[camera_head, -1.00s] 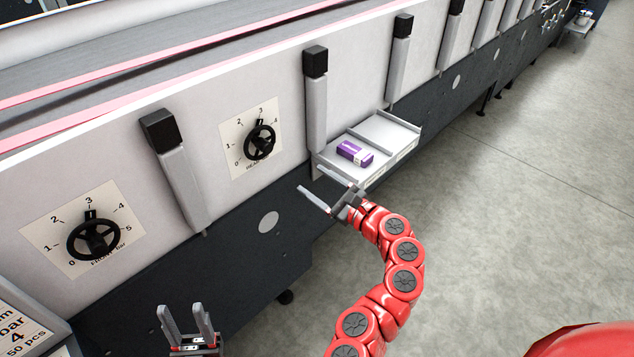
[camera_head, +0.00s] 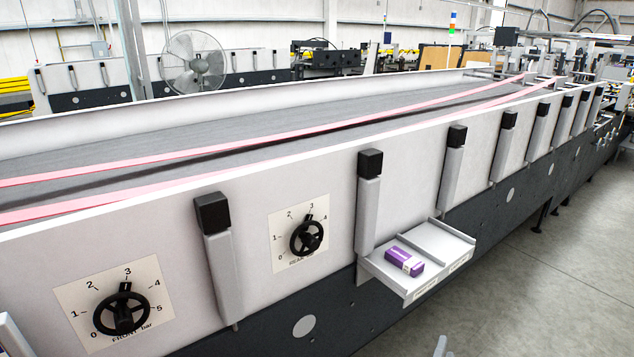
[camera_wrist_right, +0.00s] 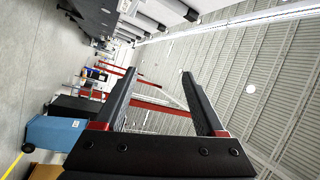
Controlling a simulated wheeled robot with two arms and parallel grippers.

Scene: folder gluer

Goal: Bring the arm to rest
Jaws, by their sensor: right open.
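Only a grey fingertip of my right gripper (camera_head: 440,346) shows at the bottom edge of the head view, below and apart from the small tray. In the right wrist view my right gripper (camera_wrist_right: 159,78) has its two dark fingers spread with nothing between them. The rest of my right arm is out of the head view. My left gripper is not in view.
The long machine (camera_head: 300,140) crosses the head view. Its side carries a front dial (camera_head: 123,312), a rear dial (camera_head: 306,238) and several black-topped posts. A tray (camera_head: 440,242) on it holds a purple-and-white box (camera_head: 404,261). Grey floor (camera_head: 560,290) at right is clear.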

